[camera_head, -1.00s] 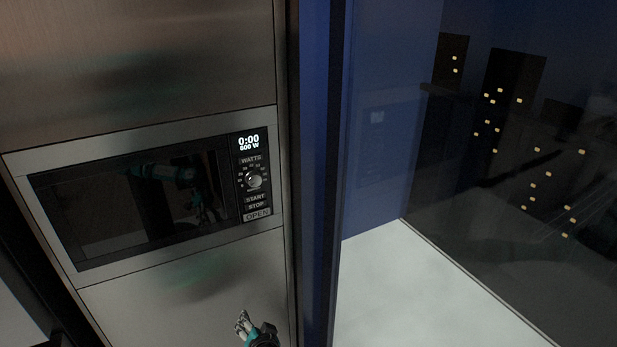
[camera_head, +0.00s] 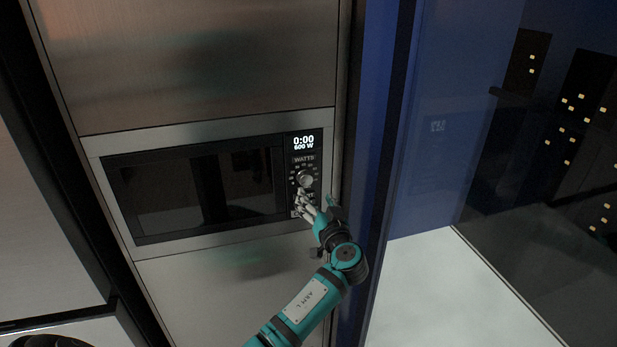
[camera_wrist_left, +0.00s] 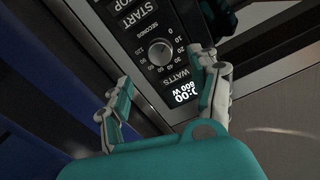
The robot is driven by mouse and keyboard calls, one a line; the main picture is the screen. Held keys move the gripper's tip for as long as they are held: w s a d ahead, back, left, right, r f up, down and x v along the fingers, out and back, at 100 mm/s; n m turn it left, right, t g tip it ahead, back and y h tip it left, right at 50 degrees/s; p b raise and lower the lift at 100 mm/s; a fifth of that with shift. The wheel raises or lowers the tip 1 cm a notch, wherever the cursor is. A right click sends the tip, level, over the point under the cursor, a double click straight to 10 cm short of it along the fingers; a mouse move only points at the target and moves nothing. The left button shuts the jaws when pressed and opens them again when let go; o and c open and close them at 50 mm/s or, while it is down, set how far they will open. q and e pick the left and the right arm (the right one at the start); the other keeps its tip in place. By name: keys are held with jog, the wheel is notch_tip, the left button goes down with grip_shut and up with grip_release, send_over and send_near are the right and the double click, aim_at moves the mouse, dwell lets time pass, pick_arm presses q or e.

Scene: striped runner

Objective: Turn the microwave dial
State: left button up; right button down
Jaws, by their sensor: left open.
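The built-in microwave (camera_head: 190,195) has a dark glass door and a control panel on its right side. Its round silver dial (camera_head: 304,179) sits under the lit display, which reads 0:00 and 600 W. My left gripper (camera_head: 304,200) is at the panel just below the dial, hiding part of the lower buttons. In the left wrist view, the dial (camera_wrist_left: 160,52) appears beyond and between the spread fingertips of the open left gripper (camera_wrist_left: 160,65). I see no finger closed on it, and cannot tell whether one touches it. My right gripper is not in view.
Flat metal cabinet panels (camera_head: 190,60) lie above and below the microwave. A blue wall edge (camera_head: 375,190) stands close to the right of the control panel. A pale floor area (camera_head: 430,290) and dark window (camera_head: 560,140) lie farther right.

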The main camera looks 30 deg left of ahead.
aim_at(307, 182)
pick_arm(q)
jog(key=p+x, duration=0.2)
jog(key=x, duration=0.6)
jog(key=shift+w+a, duration=0.1)
jog(key=shift+w, duration=0.05)
jog(key=c, duration=1.2)
jog(key=shift+f, duration=0.1)
